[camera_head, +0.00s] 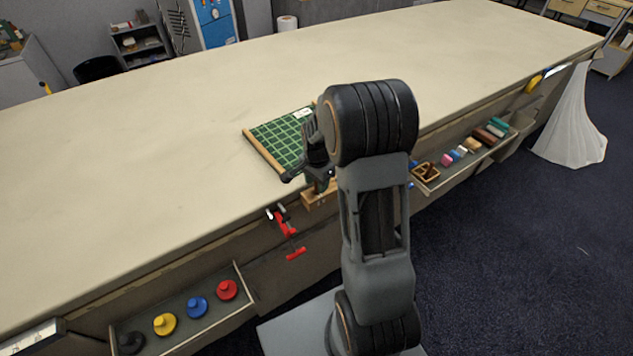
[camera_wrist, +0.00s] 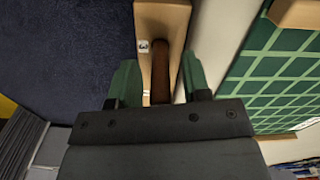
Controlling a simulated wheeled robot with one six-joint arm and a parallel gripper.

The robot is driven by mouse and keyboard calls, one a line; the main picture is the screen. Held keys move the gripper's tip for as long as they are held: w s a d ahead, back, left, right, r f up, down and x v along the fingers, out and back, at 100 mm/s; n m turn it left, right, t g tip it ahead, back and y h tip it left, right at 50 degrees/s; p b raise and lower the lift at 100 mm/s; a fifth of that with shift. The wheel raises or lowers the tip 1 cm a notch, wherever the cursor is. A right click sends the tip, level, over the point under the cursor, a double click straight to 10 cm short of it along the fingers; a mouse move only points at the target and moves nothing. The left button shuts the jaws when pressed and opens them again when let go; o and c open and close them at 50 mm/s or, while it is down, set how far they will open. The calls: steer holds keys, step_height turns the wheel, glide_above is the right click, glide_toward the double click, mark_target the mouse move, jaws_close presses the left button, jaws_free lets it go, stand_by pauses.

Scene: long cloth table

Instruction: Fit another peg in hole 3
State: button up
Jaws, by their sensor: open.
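My gripper (camera_head: 312,176) is low over the table's front edge, at a wooden block (camera_head: 316,199) fixed there. In the wrist view, my gripper (camera_wrist: 160,82) has its two green fingers apart, one on each side of a brown peg (camera_wrist: 161,72). The peg is at the wooden block (camera_wrist: 150,18), right beside its label 3 (camera_wrist: 144,46). The fingers look clear of the peg on both sides. The hole itself and the peg's lower end are hidden, so I cannot tell how deep it sits. A small wooden holder (camera_head: 420,166) with dark pieces is in the right tray.
A green gridded board (camera_head: 277,136) lies on the table just behind the block. A red clamp (camera_head: 287,232) hangs from the front edge. The right tray (camera_head: 455,172) holds several small coloured blocks; the left tray (camera_head: 247,309) holds several knobbed discs. The tabletop's left is clear.

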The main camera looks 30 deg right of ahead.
step_height(320, 180, up, 11)
steer(key=shift+f, duration=0.1)
steer(key=s+a+r+n+t, duration=0.2)
steer(key=s+a+n, duration=0.3)
steer(key=s+n, duration=0.2)
steer(key=s+a+r+n+t, duration=0.2)
steer(key=s+a+r+n, duration=0.1)
steer(key=s+n, duration=0.4)
steer(key=shift+s+a, duration=0.85)
steer(key=shift+s, duration=0.2)
